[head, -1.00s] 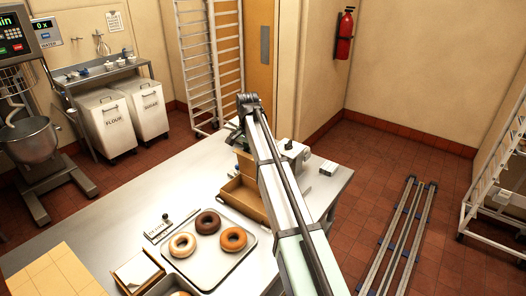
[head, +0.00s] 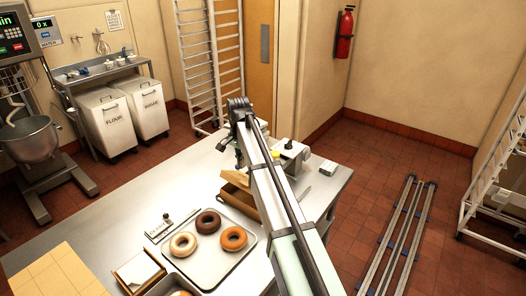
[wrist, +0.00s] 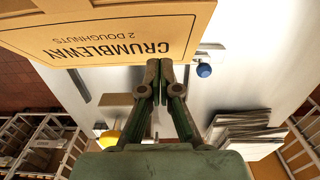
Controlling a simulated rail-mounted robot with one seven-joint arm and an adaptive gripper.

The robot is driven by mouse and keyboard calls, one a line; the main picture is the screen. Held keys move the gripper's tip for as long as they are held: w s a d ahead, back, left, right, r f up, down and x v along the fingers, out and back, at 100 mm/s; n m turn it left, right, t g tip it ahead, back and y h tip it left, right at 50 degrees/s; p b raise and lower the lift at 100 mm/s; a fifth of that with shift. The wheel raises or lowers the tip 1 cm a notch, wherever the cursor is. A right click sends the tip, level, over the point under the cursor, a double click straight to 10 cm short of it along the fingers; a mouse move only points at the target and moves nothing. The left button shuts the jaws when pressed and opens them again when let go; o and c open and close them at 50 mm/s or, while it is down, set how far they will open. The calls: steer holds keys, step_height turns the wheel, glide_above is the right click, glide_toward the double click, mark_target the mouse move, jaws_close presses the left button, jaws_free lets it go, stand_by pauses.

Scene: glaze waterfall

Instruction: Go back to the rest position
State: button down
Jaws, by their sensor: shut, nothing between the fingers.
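My gripper (wrist: 160,75) is shut and empty, its fingertips together in the wrist view. The fingertips cannot be made out in the head view.
A tray (head: 226,268) holding three ring doughnuts, one of them dark (head: 208,222), lies left of my arm. A machine (head: 290,158) stands behind my arm. A blue knob (wrist: 204,70) and a paper stack (wrist: 245,132) show in the wrist view.

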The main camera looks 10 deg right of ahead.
steer(key=shift+r, duration=0.15)
stand_by(0.6)
step_height(320, 180, up, 6)
steer(key=p, duration=0.3)
steer(key=shift+p, duration=0.35)
